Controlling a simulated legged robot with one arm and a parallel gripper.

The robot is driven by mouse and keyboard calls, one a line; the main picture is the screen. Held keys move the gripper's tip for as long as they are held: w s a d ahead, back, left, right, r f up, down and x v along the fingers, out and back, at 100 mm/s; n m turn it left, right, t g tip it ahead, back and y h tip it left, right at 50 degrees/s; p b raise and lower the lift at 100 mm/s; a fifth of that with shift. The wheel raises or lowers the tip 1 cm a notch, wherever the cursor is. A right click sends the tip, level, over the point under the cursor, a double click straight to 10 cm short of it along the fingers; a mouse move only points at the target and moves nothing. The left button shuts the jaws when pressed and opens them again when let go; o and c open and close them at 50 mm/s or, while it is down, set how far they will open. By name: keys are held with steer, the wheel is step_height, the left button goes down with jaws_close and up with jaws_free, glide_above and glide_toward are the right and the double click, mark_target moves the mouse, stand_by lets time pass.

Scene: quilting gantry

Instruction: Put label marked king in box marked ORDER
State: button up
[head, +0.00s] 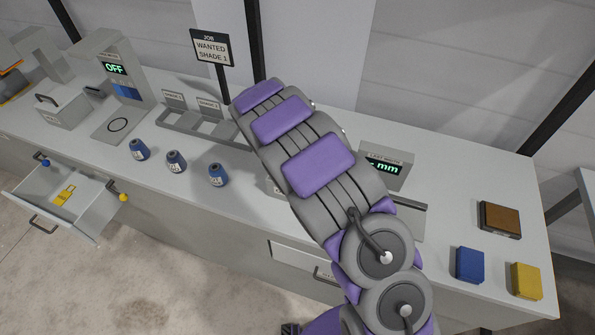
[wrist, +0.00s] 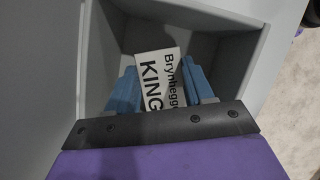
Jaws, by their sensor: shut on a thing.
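The white label (wrist: 152,82) reads "Brynhegg..." and "KING" in black in the wrist view. My gripper (wrist: 164,92) has its blue fingers shut on this label, one on each side. The label and fingers are over or inside a grey open-topped compartment (wrist: 97,50), with its walls around them. I cannot tell whether the label touches its floor. No ORDER marking is readable in either view. In the head view my arm hides the gripper and label.
The long grey bench (head: 455,205) holds several blue spools (head: 176,162), a display reading OFF (head: 115,68) and a job sign (head: 211,47). An open drawer (head: 95,212) with yellow pieces juts out at left. Blue (head: 469,264) and yellow (head: 526,280) blocks sit at right.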

steer(key=shift+a+f, duration=0.3)
steer(key=shift+d+f, duration=0.2)
steer(key=shift+d, duration=0.75)
steer(key=o, duration=0.7)
steer(key=shift+d, duration=0.1)
steer(key=o, duration=0.3)
steer(key=shift+a, duration=0.85)
steer(key=shift+w+d+r, duration=0.1)
steer(key=shift+d+r, duration=0.05)
steer(key=shift+d, duration=0.1)
step_height(320, 180, up, 4)
steer(key=shift+a+p, duration=0.15)
steer(key=shift+p, duration=0.15)
steer(key=a+p+v, duration=0.1)
steer(key=v, duration=0.7)
steer(key=s+d+r+m+g+y, duration=0.1)
steer(key=s+d+r+m+y, duration=0.1)
steer(key=s+d+r+m, duration=0.95)
steer(key=s+d+m+y, duration=0.1)
steer(key=s+m, duration=0.1)
steer(key=s, duration=0.7)
steer(key=s+d+m, duration=0.2)
steer(key=s, duration=0.7)
steer(key=s+d+r+m+y, duration=0.1)
steer(key=s+m, duration=0.1)
steer(key=s, duration=0.7)
steer(key=shift+s+d+m+g+y, duration=0.25)
steer(key=shift+d+g+y, duration=0.05)
steer(key=shift+g, duration=0.1)
